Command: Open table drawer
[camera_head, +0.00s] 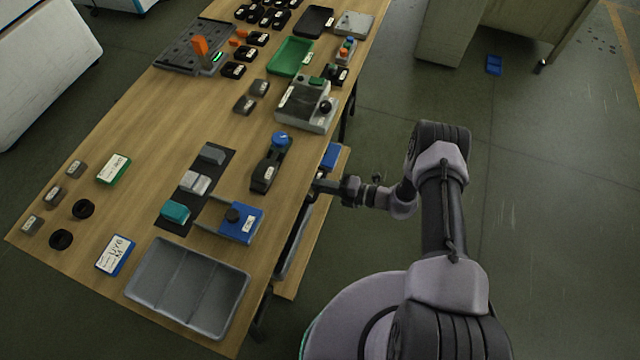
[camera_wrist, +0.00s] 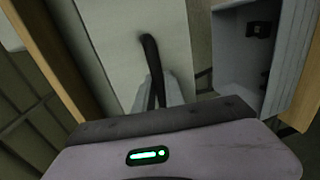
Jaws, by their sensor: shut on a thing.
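The wooden table (camera_head: 130,205) fills the left and middle of the head view. My gripper (camera_head: 322,186) is at its right side, close to the edge and a little below the top. In the wrist view a pale flat panel, seemingly the drawer front (camera_wrist: 115,50), lies ahead of me. A dark bar handle (camera_wrist: 149,48) stands on it. My gripper's fingers (camera_wrist: 165,92) are shut on the handle near its lower end. The drawer front is hidden under the tabletop in the head view, and I cannot tell how far it is out.
A lower wooden shelf (camera_head: 287,289) runs below the table edge, with a blue bin (camera_head: 331,156) on it. A grey open bin (camera_wrist: 235,60) is right of the panel. A grey divided tray (camera_head: 165,258) and many small parts cover the tabletop. The floor (camera_head: 540,190) right of my arm is clear.

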